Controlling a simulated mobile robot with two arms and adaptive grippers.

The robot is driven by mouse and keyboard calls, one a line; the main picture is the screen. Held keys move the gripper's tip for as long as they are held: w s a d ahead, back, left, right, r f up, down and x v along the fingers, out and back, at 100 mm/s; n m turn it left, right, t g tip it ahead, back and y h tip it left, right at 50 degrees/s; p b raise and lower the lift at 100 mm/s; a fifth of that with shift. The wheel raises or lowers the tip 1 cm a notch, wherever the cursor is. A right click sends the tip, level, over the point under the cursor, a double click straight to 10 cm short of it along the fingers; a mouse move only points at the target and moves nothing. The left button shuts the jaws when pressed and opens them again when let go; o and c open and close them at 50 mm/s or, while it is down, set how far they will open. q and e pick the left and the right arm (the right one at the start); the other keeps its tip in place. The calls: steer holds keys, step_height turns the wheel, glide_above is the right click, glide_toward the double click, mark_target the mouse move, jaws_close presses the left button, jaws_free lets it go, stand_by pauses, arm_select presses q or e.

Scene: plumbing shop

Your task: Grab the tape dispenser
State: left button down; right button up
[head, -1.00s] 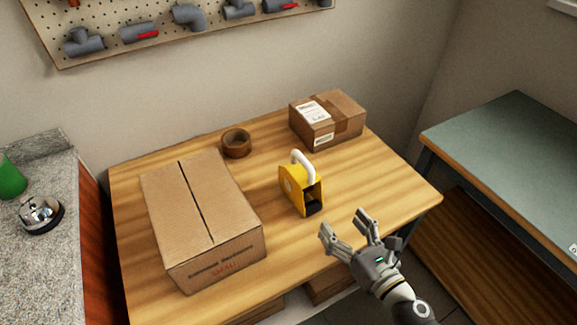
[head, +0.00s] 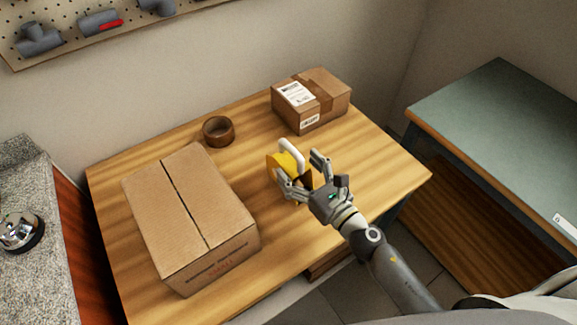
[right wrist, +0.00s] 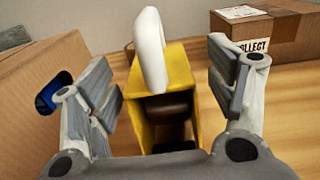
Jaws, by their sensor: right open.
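The yellow tape dispenser (head: 274,167) with a white handle (head: 291,155) stands upright on the wooden table. My right gripper (head: 302,172) is open in front of it, hiding much of its body in the head view. In the right wrist view the dispenser (right wrist: 181,68) stands between the two open fingers (right wrist: 170,90), with a gap on each side. Its white handle rises above the yellow body, and a brown roll shows inside. The fingers do not appear to touch it. My left gripper is not in view.
A large closed cardboard box (head: 190,210) stands left of the dispenser. A roll of brown tape (head: 218,131) lies behind it, and a smaller labelled box (head: 311,100) stands at the back right. The wooden table (head: 385,175) is clear at its right side.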

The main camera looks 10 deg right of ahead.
mark_target(289, 158)
steer(key=p+x, duration=0.1)
steer(key=x, duration=0.2)
steer(key=shift+w+a+r, duration=0.15)
steer(key=shift+w+a, duration=0.1)
steer(key=shift+w, duration=0.05)
steer(key=shift+w+a, duration=0.15)
steer(key=shift+w, duration=0.15)
steer(key=shift+c, duration=1)
steer(key=c, duration=1)
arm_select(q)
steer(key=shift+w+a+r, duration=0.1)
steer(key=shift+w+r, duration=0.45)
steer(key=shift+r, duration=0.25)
arm_select(e)
steer(key=shift+c, duration=0.2)
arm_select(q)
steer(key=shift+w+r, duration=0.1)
arm_select(e)
steer(key=shift+r, duration=0.1)
